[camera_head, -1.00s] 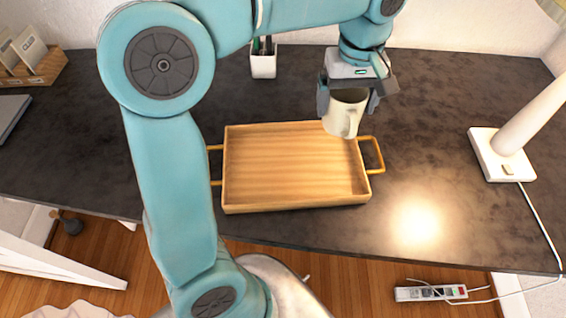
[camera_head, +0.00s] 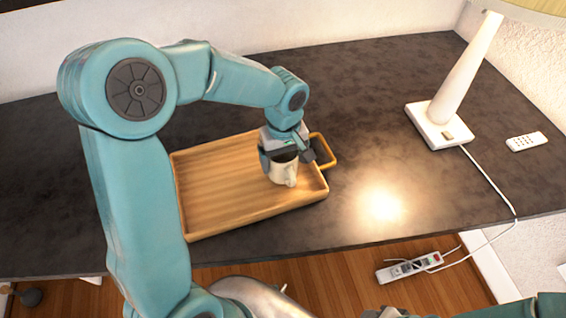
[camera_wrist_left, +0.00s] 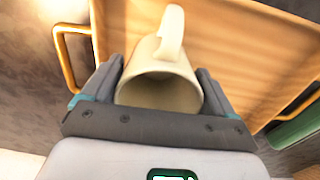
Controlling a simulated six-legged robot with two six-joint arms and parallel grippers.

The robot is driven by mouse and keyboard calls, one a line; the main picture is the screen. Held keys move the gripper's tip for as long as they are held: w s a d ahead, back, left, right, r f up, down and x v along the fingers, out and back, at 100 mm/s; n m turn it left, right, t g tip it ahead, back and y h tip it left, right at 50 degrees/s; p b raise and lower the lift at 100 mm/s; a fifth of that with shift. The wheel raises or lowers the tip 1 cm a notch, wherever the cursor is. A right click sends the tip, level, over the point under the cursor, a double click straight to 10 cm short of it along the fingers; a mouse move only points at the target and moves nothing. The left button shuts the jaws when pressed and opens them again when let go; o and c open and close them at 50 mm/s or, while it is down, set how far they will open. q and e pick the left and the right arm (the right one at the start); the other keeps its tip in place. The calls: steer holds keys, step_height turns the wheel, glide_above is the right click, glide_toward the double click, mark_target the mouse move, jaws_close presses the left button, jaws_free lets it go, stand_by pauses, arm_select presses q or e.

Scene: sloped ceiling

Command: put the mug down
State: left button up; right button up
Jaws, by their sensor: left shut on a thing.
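My left gripper (camera_head: 287,160) is shut on a cream mug (camera_head: 284,174), with one finger on each side of it. The mug is upright, its handle toward the near right side. It is over the right end of the wooden tray (camera_head: 215,185), inside the rim as seen from the head; I cannot tell whether its base touches the tray floor. In the left wrist view the mug (camera_wrist_left: 160,92) sits between the fingers, its open mouth toward the camera and the tray (camera_wrist_left: 240,45) beyond. My right gripper does not show.
The tray lies on a dark desk (camera_head: 370,110) with clear room to its right. A white lamp (camera_head: 437,125) stands farther right, its cord running over the front edge. A power strip (camera_head: 408,266) is below on the floor.

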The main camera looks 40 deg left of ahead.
arm_select(q)
steer(key=shift+a+f, duration=0.1)
steer(key=shift+f, duration=1.05)
steer(key=shift+f, duration=0.1)
steer(key=o, duration=1)
steer(key=shift+o, duration=0.2)
steer(key=shift+r, duration=0.35)
step_height(320, 180, up, 12)
steer(key=shift+f+p, duration=0.2)
steer(key=shift+p, duration=0.15)
steer(key=shift+r, duration=0.1)
